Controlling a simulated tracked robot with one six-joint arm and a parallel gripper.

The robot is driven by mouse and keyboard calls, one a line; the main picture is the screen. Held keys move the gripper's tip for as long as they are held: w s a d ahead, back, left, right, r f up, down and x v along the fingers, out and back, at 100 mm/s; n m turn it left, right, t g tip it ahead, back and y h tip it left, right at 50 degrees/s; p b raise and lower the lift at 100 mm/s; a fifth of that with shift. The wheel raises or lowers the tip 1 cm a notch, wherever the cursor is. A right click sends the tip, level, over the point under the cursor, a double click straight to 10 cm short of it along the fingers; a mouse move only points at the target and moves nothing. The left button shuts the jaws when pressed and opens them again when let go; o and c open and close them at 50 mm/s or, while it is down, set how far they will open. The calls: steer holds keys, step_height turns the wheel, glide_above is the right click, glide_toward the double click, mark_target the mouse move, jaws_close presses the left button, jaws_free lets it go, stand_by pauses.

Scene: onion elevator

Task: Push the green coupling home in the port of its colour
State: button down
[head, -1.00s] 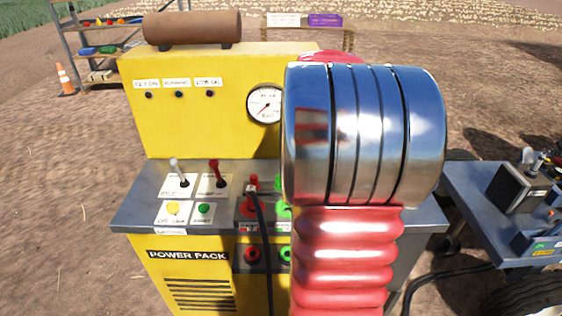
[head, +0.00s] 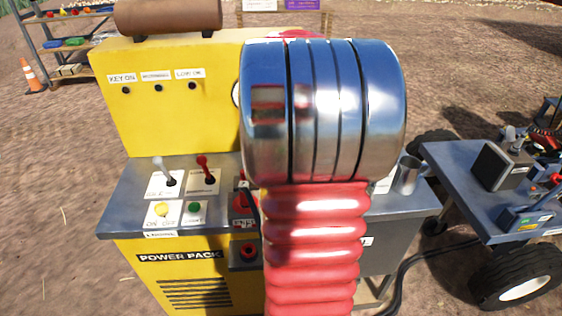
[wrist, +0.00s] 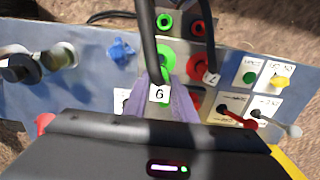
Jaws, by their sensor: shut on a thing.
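In the wrist view my gripper (wrist: 168,102), with greyish-purple fingers, is shut on the green coupling (wrist: 165,103), of which only slivers show. A white tag marked 6 (wrist: 160,94) and a black hose (wrist: 149,45) cover much of it. A larger green port ring (wrist: 166,62) lies just beyond the fingertips, partly behind the hose. I cannot tell whether the coupling touches it. A smaller green ring (wrist: 164,21) is further up. In the head view my arm hides the gripper, the coupling and the green ports.
A red port (wrist: 203,66) with a tag-7 hose is close on the right. A smaller red ring (wrist: 198,27) is above it. Switches and buttons (head: 163,209) sit on the yellow power pack's (head: 170,100) deck. A wheeled cart (head: 470,180) stands at right.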

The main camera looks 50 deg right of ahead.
steer(key=shift+f, duration=2.8)
